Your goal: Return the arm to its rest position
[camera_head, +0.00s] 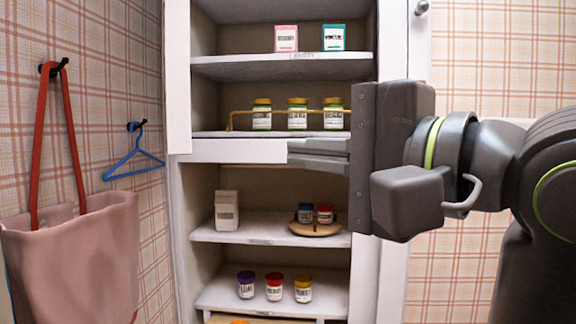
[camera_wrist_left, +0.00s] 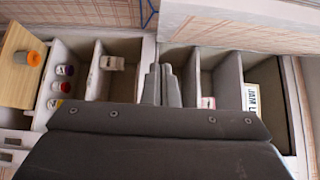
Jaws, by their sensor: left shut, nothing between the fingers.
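My left gripper (camera_head: 320,156) reaches in from the right side of the head view and points left, in front of the cupboard (camera_head: 178,80). Its fingers are shut and empty, at the height of the white board (camera_head: 235,151) below the jar shelf. The palm and wrist cover part of the cupboard's right side. In the left wrist view the two fingers (camera_wrist_left: 162,85) lie together in front of the shelves. My right gripper is not in view.
A gold rail (camera_head: 240,112) fronts several gold-lidded jars. Lower shelves hold a white carton (camera_head: 227,211), a round wooden tray (camera_head: 314,230) with two small jars, and three labelled jars (camera_head: 274,286). A pink bag (camera_head: 75,260) and blue hanger (camera_head: 133,160) hang left.

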